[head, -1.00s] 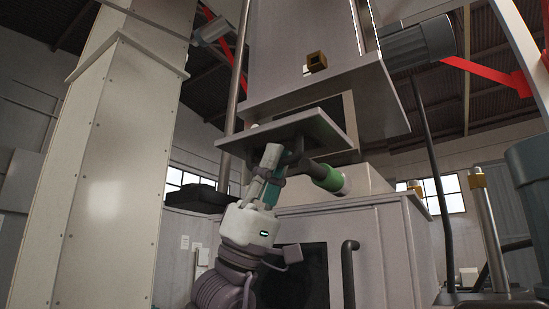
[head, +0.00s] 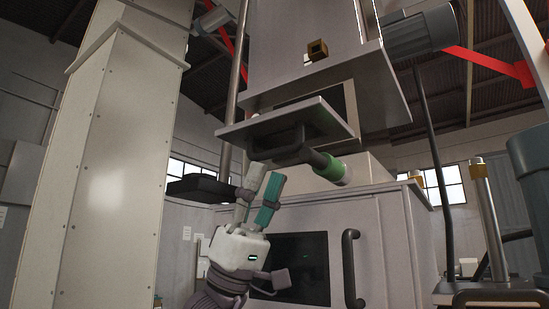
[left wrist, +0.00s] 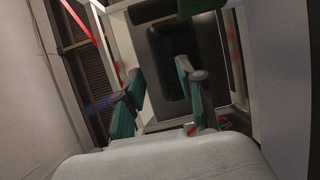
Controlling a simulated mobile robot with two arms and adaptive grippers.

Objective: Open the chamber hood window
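The chamber hood window (head: 328,121) is a grey flap below the tall hood. It stands swung outward at a slant, with a dark gap visible behind its upper edge. A dark handle (head: 280,150) is on its near side. My left gripper (head: 264,174) is just below the handle and looks apart from it. In the left wrist view, the left gripper (left wrist: 158,76) has its two teal fingers spread with nothing between them. A pale panel with a dark framed shape lies beyond them; I cannot tell if they touch it. My right gripper is not in view.
A green-collared pipe (head: 333,168) is right of the handle. Below stands a grey cabinet (head: 378,235) with a dark pane and a bar handle (head: 350,268). A pale column (head: 105,170) rises at the left, and a dark shelf-like box (head: 198,188) is left of the gripper.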

